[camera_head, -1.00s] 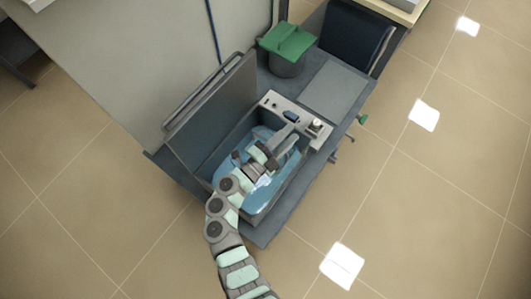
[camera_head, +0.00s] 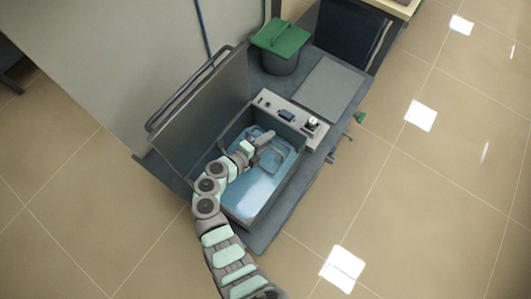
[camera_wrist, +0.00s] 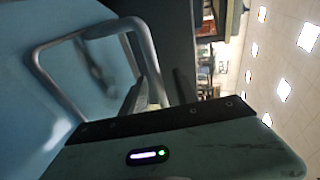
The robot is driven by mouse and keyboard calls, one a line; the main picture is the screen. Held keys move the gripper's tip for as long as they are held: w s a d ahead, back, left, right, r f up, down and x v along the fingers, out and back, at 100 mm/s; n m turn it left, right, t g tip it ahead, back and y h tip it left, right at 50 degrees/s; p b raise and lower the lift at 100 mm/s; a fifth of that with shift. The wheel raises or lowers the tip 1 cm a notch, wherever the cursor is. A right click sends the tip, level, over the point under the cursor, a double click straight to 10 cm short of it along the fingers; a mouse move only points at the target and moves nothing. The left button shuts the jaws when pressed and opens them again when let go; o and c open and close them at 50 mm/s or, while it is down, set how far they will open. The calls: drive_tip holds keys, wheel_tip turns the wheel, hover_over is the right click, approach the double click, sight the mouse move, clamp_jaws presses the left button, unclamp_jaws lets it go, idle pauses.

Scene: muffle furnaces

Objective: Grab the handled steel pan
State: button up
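A grey metal piece with a bent-tube handle (camera_head: 272,160), which looks like the handled steel pan, is in the blue-lined open basin (camera_head: 245,195). My gripper (camera_head: 264,139) is over the basin's back part, close beside this piece. In the wrist view, the handle (camera_wrist: 62,42) is a large loop just beyond my gripper (camera_wrist: 145,92), against the blue of the basin. The finger parts overlap the handle's near end there. I cannot tell whether they touch it or how far apart they are. The rest of the pan is not clear.
The basin's raised lid (camera_head: 200,105) stands along its left side. A control strip (camera_head: 290,118) with a knob runs along the back rim. A grey pot with a green lid (camera_head: 281,38) and a flat grey panel (camera_head: 326,88) are behind. The tiled floor (camera_head: 420,200) is clear at the right.

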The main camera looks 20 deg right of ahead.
drive_tip(key=shift+x, duration=0.85)
drive_tip(key=shift+a, duration=0.1)
clamp_jaws()
idle(0.7)
